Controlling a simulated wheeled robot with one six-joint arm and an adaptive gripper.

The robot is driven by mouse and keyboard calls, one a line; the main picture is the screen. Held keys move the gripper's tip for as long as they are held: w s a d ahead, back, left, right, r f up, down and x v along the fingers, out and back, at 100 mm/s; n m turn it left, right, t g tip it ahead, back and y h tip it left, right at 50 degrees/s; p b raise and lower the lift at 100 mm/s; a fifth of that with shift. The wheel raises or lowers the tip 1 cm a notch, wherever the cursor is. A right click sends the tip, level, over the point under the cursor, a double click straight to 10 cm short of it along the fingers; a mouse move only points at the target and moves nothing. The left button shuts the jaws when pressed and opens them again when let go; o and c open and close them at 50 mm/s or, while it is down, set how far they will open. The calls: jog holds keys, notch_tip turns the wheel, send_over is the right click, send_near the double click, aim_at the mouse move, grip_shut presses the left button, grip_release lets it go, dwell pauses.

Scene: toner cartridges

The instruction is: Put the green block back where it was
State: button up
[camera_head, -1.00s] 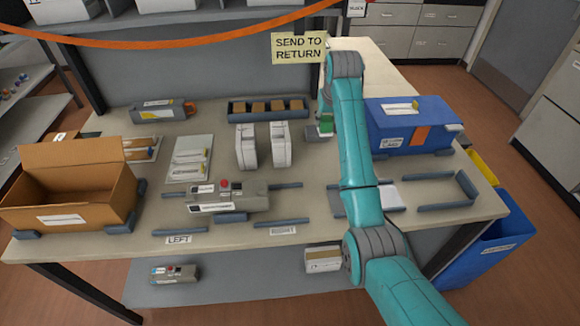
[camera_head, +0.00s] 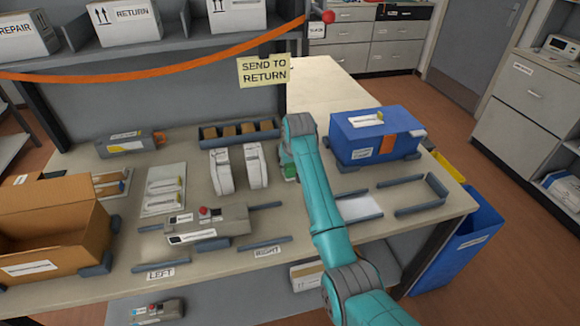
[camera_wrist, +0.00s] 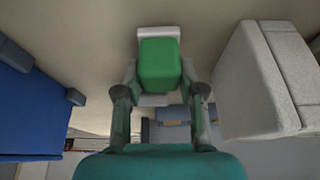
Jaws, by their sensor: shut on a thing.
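The green block (camera_wrist: 160,64) is between the two fingers of my gripper (camera_wrist: 159,80) in the wrist view, and the gripper is shut on it. A pale grey piece (camera_wrist: 158,32) shows beyond and under the block; I cannot tell whether it is part of it. In the head view a small part of the green block (camera_head: 290,173) shows beside my teal arm, right of the two white upright units (camera_head: 256,166). My arm hides most of the gripper there. I cannot tell whether the block touches the table.
A blue bin (camera_head: 345,140) stands to the right on the table (camera_head: 210,263). A tray of brown blocks (camera_head: 206,140) lies behind the white units. A grey device (camera_head: 225,222) and an open cardboard box (camera_head: 50,240) are at left. Low rails (camera_head: 420,208) edge the front right.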

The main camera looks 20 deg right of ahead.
jog(key=shift+f, duration=0.2)
jog(key=o, duration=1)
jog(key=v, duration=1.2)
